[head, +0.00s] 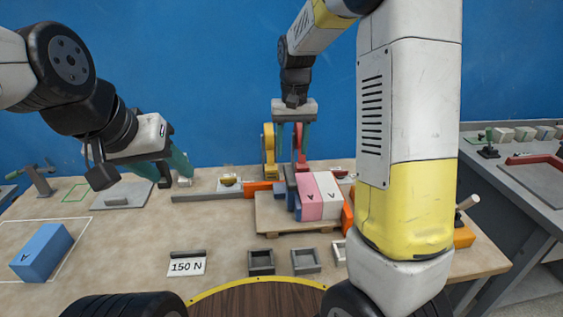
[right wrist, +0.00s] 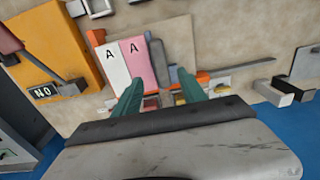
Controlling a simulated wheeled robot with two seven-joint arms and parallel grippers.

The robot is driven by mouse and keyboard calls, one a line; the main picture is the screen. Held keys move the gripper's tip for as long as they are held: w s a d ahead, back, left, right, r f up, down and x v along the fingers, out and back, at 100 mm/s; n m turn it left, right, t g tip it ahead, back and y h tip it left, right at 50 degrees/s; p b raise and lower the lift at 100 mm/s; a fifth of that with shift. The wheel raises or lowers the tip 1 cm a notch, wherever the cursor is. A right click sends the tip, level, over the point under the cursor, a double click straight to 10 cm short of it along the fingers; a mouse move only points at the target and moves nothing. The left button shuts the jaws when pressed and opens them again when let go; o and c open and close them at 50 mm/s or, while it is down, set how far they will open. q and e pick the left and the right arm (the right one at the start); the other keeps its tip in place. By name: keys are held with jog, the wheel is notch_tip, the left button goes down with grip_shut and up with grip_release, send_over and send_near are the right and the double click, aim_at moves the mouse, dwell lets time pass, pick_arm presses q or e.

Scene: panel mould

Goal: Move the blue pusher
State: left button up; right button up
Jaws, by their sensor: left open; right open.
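The blue pusher (head: 291,188) appears to be the upright slate-blue piece against the left side of a pink block (head: 316,198) and a white block marked A (head: 333,190), on a wooden board. It shows beside the pink block in the right wrist view (right wrist: 156,58). My right gripper (head: 291,153) is open and points down above and behind it, apparently not touching. Its two green fingers (right wrist: 160,76) frame the pusher's near end in the right wrist view. My left gripper (head: 176,166) is open and empty over the left part of the table.
A blue block marked A (head: 42,252) lies at the table's left. A 150 N card (head: 187,267) and small grey trays (head: 261,263) lie in front. A long bar (head: 213,196) and an orange piece (head: 258,187) stand left of the pusher. My right arm hides the table's right part.

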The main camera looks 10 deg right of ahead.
aim_at(290, 173)
jog(key=shift+w+a+f, duration=0.15)
jog(key=shift+w+f, duration=0.2)
jog(key=shift+f, duration=0.35)
notch_tip(290, 173, down, 7)
jog(key=shift+f, duration=0.15)
grip_shut()
dwell(1.1)
